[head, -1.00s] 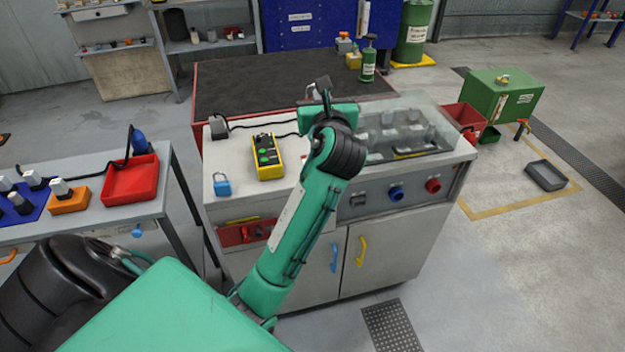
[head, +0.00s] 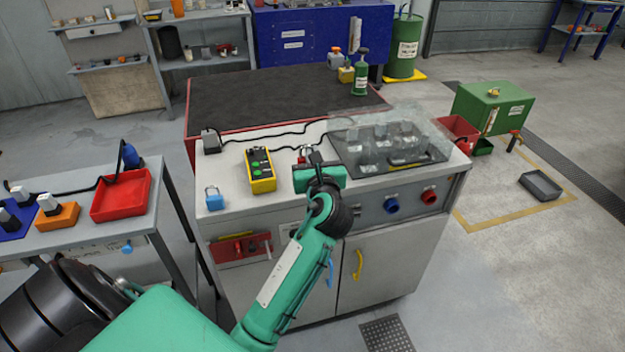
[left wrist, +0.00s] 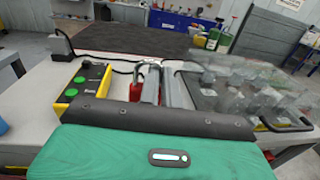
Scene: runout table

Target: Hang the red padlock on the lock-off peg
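The red padlock (left wrist: 135,89) shows in the left wrist view as a small red body with pale metal above it, just left of my left gripper's fingers. In the head view only a bit of red (head: 303,159) shows behind the gripper. My left gripper (head: 307,156) is over the cabinet top, close to the padlock. Its two grey fingers (left wrist: 162,88) lie near each other in the left wrist view; whether they pinch the padlock's metal part is unclear. I cannot clearly pick out the lock-off peg. My right gripper is out of view.
A blue padlock (head: 214,198) and a yellow control box (head: 260,170) stand on the cabinet top (head: 235,205) left of the gripper. A clear cover (head: 385,140) is close on the right. A red panel (head: 240,248) is on the cabinet front. Black cables cross behind.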

